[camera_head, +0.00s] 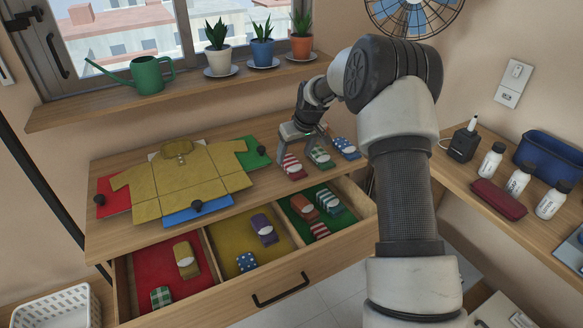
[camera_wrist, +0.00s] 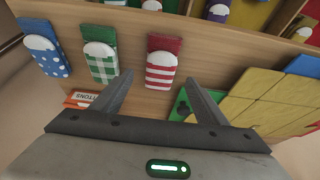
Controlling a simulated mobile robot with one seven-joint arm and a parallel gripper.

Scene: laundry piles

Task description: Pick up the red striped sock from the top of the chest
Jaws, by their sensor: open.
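The red striped sock (camera_head: 293,167) is a folded bundle with a red end, a white band and red and white stripes. It lies on the chest top (camera_head: 265,183), leftmost of a row of three in the head view. In the wrist view the sock (camera_wrist: 162,63) lies just beyond and between the fingertips, untouched as far as I can see. My gripper (camera_wrist: 158,80) is open and empty, pointing down at the sock. In the head view my gripper (camera_head: 298,146) is just above and behind the sock.
A green checked sock (camera_head: 319,156) and a blue dotted sock (camera_head: 346,148) lie beside it. A yellow shirt (camera_head: 180,180) covers the left of the chest top. The open drawer (camera_head: 235,303) below holds several socks in coloured compartments. Potted plants stand on the sill behind.

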